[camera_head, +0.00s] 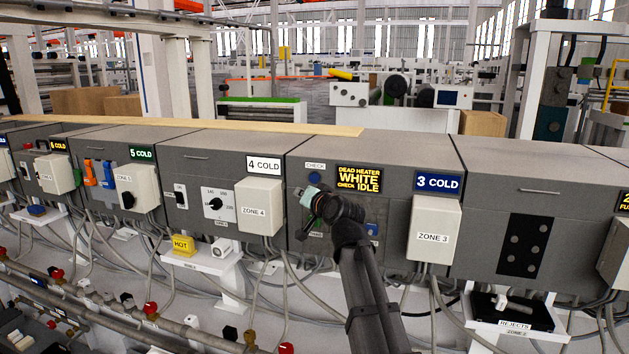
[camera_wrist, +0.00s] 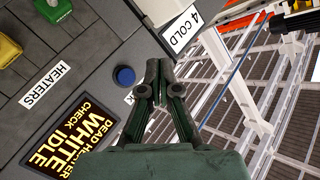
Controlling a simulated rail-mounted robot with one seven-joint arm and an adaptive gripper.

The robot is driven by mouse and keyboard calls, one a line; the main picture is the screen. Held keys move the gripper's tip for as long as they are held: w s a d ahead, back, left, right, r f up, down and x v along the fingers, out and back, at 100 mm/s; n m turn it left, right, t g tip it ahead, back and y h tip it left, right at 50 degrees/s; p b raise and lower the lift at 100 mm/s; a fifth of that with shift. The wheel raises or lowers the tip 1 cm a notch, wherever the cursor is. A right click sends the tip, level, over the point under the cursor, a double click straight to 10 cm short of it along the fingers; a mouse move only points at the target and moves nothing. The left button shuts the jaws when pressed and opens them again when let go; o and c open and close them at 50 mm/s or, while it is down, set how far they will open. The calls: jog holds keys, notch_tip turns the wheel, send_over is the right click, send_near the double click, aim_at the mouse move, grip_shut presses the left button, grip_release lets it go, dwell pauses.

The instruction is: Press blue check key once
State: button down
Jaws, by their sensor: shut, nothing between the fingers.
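The blue check key (camera_head: 314,177) is a round blue button on the grey panel, just below the white CHECK label (camera_head: 315,166). In the wrist view the key (camera_wrist: 124,76) shows whole, left of my fingers. My gripper (camera_head: 305,196) is in front of this panel, just below the key in the head view. In the wrist view the fingertips of my gripper (camera_wrist: 161,76) are together and empty, beside the key in the picture. A gap shows between them and the key there; their distance from the panel is hard to tell.
A display (camera_head: 359,179) reading "DEAD HEATER WHITE CHECK IDLE" is right of the key. Green (camera_wrist: 49,10) and yellow (camera_wrist: 8,50) parts sit near the HEATERS label (camera_wrist: 47,88). The ZONE 4 box (camera_head: 259,207) and ZONE 3 box (camera_head: 433,232) stick out on either side.

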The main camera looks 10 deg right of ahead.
aim_at(313, 181)
jog(key=shift+w, duration=0.15)
jog(key=shift+w+d+b, duration=0.5)
jog(key=shift+w+d, duration=0.2)
jog(key=shift+w, duration=0.55)
jog(key=shift+w+d+b, duration=0.55)
jog(key=shift+w+d, duration=0.2)
jog(key=shift+w, duration=0.45)
jog(key=shift+w+d+b, duration=0.5)
jog(key=shift+w+d, duration=0.2)
jog(key=shift+w, duration=0.55)
jog(key=shift+w, duration=0.1)
jog(key=shift+w+d+b, duration=0.2)
jog(key=shift+w+b, duration=0.05)
jog(key=shift+b, duration=0.05)
jog(key=shift+w+d, duration=0.2)
jog(key=shift+w, duration=0.15)
jog(key=shift+s+a, duration=0.4)
jog(key=shift+s, duration=0.3)
